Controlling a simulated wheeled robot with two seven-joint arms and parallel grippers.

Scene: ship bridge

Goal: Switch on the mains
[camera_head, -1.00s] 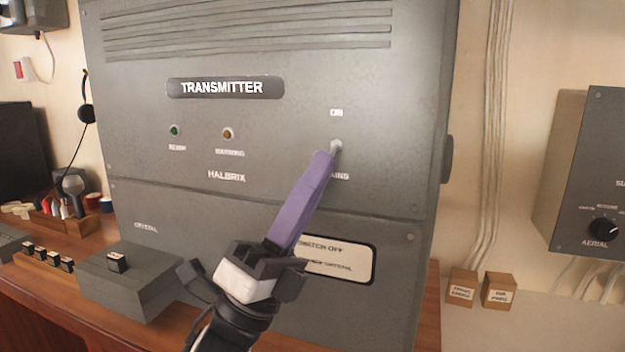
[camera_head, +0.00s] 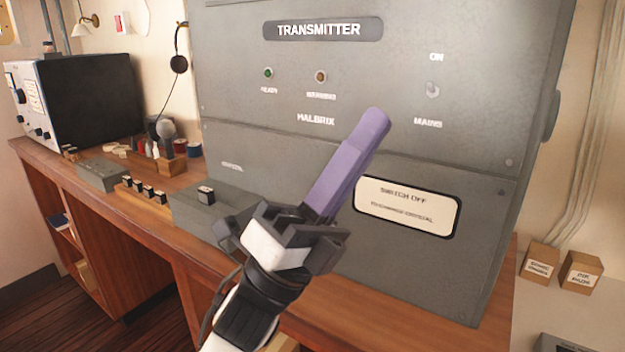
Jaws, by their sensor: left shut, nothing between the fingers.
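The grey transmitter cabinet (camera_head: 480,150) stands on the wooden desk. Its mains switch (camera_head: 432,91) is a small pale toggle on the right of the front panel, between the "ON" label above and the "MAINS" label below. It is too small to tell for sure which way its lever points. My left gripper (camera_head: 374,118) has purple fingers that are shut and empty. Its tips are in front of the panel, to the left of and below the switch and apart from it in the picture. My right gripper is not in view.
A green lamp (camera_head: 268,73) and an amber lamp (camera_head: 320,76) sit left on the panel. A "SWITCH OFF" plate (camera_head: 408,206) is below. A grey box (camera_head: 200,215), crystals (camera_head: 143,190) and a microphone (camera_head: 167,135) stand left. Two small wooden boxes (camera_head: 560,266) are at right.

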